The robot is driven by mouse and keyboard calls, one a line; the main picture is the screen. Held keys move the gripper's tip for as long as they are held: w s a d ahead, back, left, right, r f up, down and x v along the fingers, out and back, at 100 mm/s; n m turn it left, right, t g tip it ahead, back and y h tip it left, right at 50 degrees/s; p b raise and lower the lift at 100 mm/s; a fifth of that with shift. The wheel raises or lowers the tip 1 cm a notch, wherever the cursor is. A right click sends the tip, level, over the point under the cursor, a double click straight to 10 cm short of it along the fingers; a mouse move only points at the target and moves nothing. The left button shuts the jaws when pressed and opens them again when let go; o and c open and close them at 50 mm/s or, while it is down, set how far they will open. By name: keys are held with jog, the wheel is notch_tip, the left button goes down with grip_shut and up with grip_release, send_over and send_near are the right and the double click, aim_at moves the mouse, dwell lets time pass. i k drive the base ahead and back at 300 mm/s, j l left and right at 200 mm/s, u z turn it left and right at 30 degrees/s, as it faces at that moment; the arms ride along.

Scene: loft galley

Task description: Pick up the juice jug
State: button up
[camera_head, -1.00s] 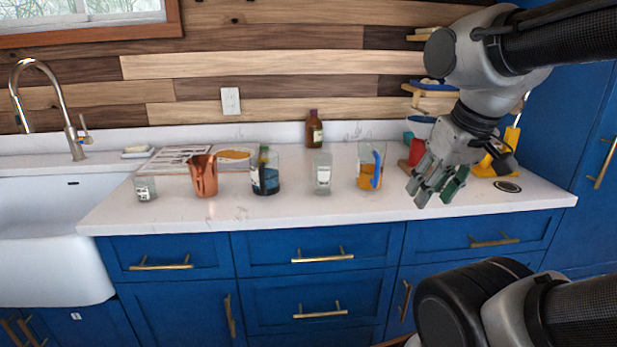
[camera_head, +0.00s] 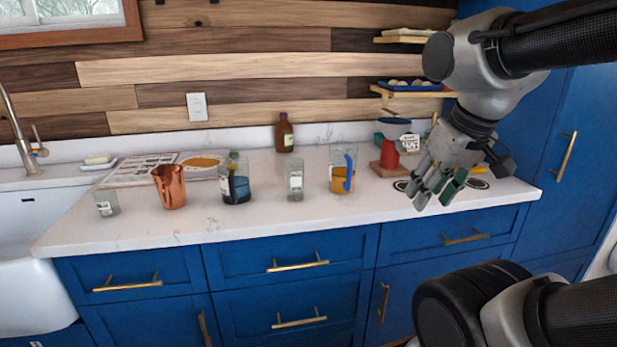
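The juice jug (camera_head: 338,184) is a clear glass jug with orange liquid in its lower part and a blue handle on its right side. It stands upright on the white counter (camera_head: 270,222), near the middle right. My gripper (camera_head: 434,199) is to the right of the jug, apart from it, pointing down and slightly left. Its fingers are spread with nothing between them. It covers part of the counter's right end in the picture.
A clear glass (camera_head: 295,182) stands just left of the jug. A brown bottle (camera_head: 284,134) stands behind. A red object (camera_head: 389,154) stands behind right.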

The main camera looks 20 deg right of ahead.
aim_at(343, 156)
jog(key=i+l+z, duration=0.15)
jog(key=z, duration=0.25)
jog(key=i+z, duration=0.15)
jog(key=z, duration=0.3)
jog(key=i+l+z, duration=0.1)
jog(key=z, duration=0.3)
jog(key=i+j, duration=0.05)
jog(key=i, duration=0.05)
